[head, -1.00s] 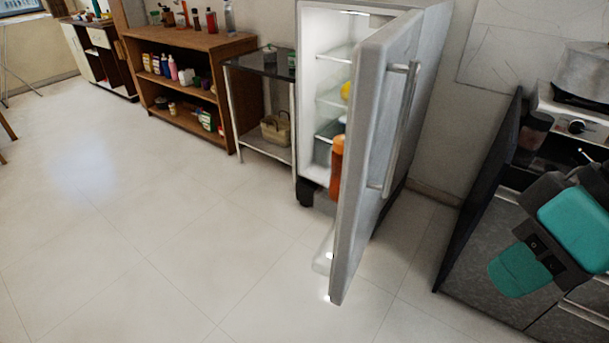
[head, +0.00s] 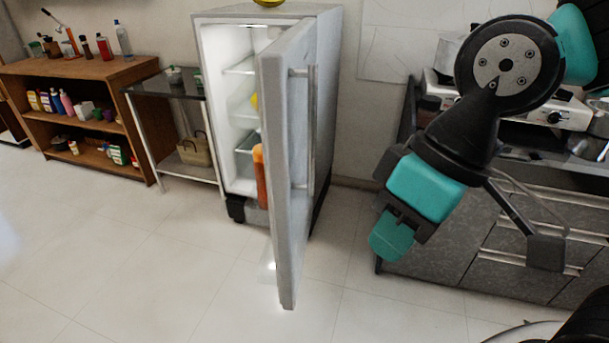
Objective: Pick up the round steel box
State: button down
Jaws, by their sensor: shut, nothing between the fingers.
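I cannot pick out the round steel box for certain. A shiny steel vessel (head: 590,148) shows only in part at the right edge, by the stove, and I cannot tell if it is the box. My gripper (head: 391,240), teal and black, hangs at the lower end of my arm in front of the grey cabinets. It is shut and empty, and touches nothing that I can see. My arm hides part of the stove and counter behind it.
The fridge door (head: 290,170) stands open, left of my gripper. A grey drawer cabinet (head: 510,230) stands behind my arm, with a stove (head: 560,115) above. A wooden shelf (head: 90,75) and a metal side table (head: 170,88) stand at left. The floor (head: 150,270) in front is clear.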

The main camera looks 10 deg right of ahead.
aim_at(173, 79)
jog(key=k, duration=0.55)
jog(key=u, duration=0.4)
jog(key=i, duration=0.85)
jog(key=u, duration=0.9)
jog(key=i, duration=4.05)
jog(key=z, duration=1.15)
jog(key=i, duration=1.45)
jog(key=z, duration=0.6)
